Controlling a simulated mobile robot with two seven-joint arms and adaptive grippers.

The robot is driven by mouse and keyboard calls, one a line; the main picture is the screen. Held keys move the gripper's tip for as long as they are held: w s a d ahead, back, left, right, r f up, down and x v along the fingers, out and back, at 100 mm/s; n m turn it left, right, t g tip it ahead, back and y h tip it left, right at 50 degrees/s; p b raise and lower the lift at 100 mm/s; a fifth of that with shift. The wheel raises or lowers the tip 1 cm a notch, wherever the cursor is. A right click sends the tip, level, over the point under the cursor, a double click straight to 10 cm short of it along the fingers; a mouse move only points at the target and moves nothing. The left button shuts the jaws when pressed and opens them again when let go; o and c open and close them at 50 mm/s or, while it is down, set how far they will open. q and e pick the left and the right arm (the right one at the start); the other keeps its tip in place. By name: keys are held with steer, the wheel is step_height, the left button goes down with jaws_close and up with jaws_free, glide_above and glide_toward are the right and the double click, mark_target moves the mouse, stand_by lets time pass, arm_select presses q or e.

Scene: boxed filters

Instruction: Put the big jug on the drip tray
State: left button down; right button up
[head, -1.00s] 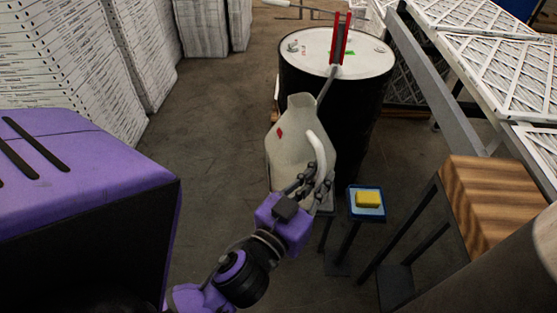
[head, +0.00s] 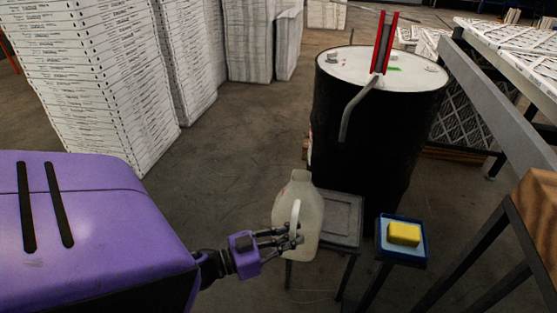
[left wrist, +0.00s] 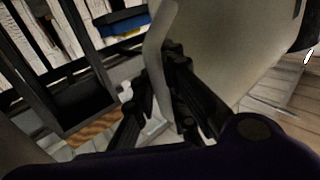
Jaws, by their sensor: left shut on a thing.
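The big jug (head: 300,205) is pale and translucent, with a loop handle, and looks roughly upright. My left gripper (head: 290,240) is shut on its handle. In the left wrist view the fingers (left wrist: 168,95) close around the handle, and the jug's body (left wrist: 235,45) fills the upper right. The drip tray (head: 345,212) is a grey square tray on a dark stand, just right of the jug. The jug covers the tray's left edge in the head view. I cannot tell whether the jug's base touches anything. My right gripper is not in view.
A black drum (head: 365,130) with a red-handled pump (head: 384,45) stands behind the tray. A blue tray (head: 420,258) with a yellow sponge (head: 403,234) is to the right. A wooden-topped stand (head: 535,215) is at far right. White stacks (head: 90,70) stand left; open floor lies between.

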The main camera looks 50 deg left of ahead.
mark_target(278, 214)
arm_select(q)
steer(key=shift+m+g+h, duration=0.3)
steer(key=shift+m+h, duration=0.1)
steer(key=shift+h, duration=0.2)
steer(key=w+a+f+b, duration=0.1)
steer(key=a+b, duration=0.1)
steer(key=a, duration=0.1)
steer(key=w+a+f+b, duration=0.1)
steer(key=a+b, duration=0.1)
steer(key=a, duration=0.1)
steer(key=w+a+f+b, duration=0.1)
steer(key=w+a, duration=0.1)
steer(key=a, duration=0.1)
steer(key=shift+a+b, duration=0.35)
steer(key=shift+b, duration=0.05)
steer(key=f+b+x, duration=0.1)
steer(key=b+x, duration=0.1)
steer(key=x, duration=0.6)
steer(key=f+b+x, duration=0.2)
steer(key=x, duration=0.7)
steer(key=shift+w+a, duration=0.3)
steer(key=shift+f, duration=0.1)
steer(key=shift+f+b, duration=0.25)
steer(key=shift+b, duration=0.1)
steer(key=c, duration=1.8)
jaws_free()
steer(key=shift+o, duration=0.2)
